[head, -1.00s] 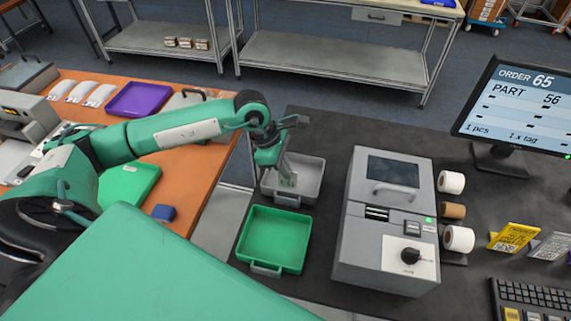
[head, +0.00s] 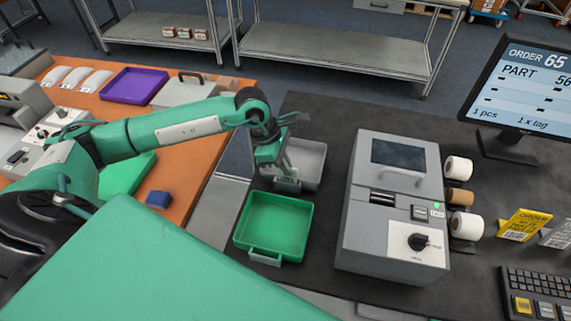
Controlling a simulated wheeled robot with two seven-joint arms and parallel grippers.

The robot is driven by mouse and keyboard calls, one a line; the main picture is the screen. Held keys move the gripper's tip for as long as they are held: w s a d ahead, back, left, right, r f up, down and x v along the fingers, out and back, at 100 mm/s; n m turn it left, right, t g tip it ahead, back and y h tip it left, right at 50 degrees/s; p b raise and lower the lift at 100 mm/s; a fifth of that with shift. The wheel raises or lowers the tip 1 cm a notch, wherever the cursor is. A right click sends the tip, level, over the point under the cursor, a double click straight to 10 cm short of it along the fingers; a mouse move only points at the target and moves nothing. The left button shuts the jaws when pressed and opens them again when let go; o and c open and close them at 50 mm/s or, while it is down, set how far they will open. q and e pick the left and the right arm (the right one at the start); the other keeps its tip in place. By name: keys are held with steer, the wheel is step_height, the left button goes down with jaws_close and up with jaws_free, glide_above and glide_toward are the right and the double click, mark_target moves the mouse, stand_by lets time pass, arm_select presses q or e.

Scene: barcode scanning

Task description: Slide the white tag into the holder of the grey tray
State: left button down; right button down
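The grey tray (head: 313,163) lies on the dark mat behind the green tray, and its holder (head: 287,185) is on its near side. My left gripper (head: 284,173) reaches down over the near left part of the grey tray, right by the holder. The fingers are small and partly hidden, so I cannot tell whether they are open or shut, or whether they touch the holder. I cannot make out the white tag; it may be hidden at the fingers. My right gripper is not in view.
A green tray (head: 275,226) lies just in front of the grey one. A grey label machine (head: 358,220) with paper rolls (head: 458,169) stands to the right. A monitor (head: 525,90), yellow card (head: 524,224) and keyboard (head: 540,295) are further right. A blue block (head: 158,200) sits on the orange table.

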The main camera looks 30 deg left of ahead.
arm_select(q)
steer(key=c, duration=1.6)
jaws_free()
steer(key=shift+r, duration=0.1)
steer(key=shift+a+r, duration=0.2)
steer(key=shift+r, duration=0.15)
steer(key=b+v, duration=0.3)
steer(key=v, duration=1)
steer(key=shift+d+b, duration=0.1)
steer(key=shift+b, duration=0.25)
